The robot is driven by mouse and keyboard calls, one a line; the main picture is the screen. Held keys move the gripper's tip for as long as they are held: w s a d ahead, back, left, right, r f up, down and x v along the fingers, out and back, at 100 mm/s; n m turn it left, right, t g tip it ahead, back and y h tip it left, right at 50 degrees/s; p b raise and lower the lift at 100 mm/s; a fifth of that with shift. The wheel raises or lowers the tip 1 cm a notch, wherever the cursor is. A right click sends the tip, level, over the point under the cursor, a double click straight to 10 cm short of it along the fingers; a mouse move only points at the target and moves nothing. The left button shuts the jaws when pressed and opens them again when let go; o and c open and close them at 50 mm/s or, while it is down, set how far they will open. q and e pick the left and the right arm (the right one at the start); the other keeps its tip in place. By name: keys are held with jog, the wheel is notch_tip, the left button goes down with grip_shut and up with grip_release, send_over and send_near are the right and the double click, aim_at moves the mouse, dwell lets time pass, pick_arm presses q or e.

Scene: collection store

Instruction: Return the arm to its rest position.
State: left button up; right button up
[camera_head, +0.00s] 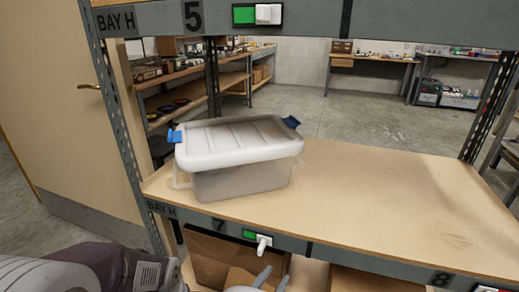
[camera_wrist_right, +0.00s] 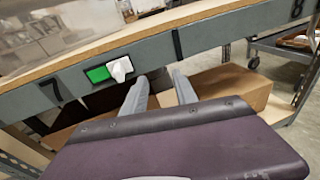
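My right gripper (camera_head: 274,278) shows at the bottom edge of the head view, just below the shelf's front beam. In the right wrist view its two grey fingers (camera_wrist_right: 160,90) stand apart with nothing between them. They are below and to the right of a white lever (camera_wrist_right: 120,68) beside a green panel (camera_wrist_right: 97,74) on the beam. They look apart from the lever. The same lever (camera_head: 264,243) shows in the head view next to the number 7. My left gripper is not in view.
A lidded clear plastic box (camera_head: 240,180) with blue latches stands at the left of the wooden shelf (camera_head: 380,215), whose right part is bare. Cardboard boxes (camera_head: 215,250) sit below. An upper beam (camera_head: 400,18) marked 5 carries another switch (camera_head: 268,14). Shelf posts stand at both sides.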

jog(key=s+d+f+m+g+h, duration=0.1)
jog(key=s+d+f+m+g, duration=0.1)
jog(key=d+m+g, duration=0.4)
jog(key=s+d+f+m+g+h, duration=0.2)
jog(key=s+d+f+m+g, duration=0.15)
jog(key=d, duration=0.45)
jog(key=s+d+f+m+g+y, duration=0.1)
jog(key=s+f+m+g+y, duration=0.2)
jog(key=s+m+g+y, duration=0.65)
jog(key=w+r+m+t+p, duration=0.2)
jog(key=r+m+p, duration=0.1)
jog(key=r+p, duration=0.9)
jog(key=w+r+m+t+y+p, duration=0.1)
jog(key=w+r+m+t+p, duration=0.1)
jog(key=r+p, duration=1)
jog(key=w+r+m+t+y+p, duration=0.1)
jog(key=w+r+m+p, duration=0.2)
jog(key=r+p, duration=0.9)
jog(key=r+m, duration=0.1)
jog(key=m, duration=0.1)
jog(key=shift+w+m+t, duration=0.3)
jog(key=shift+w+t, duration=0.1)
jog(key=shift+a, duration=0.1)
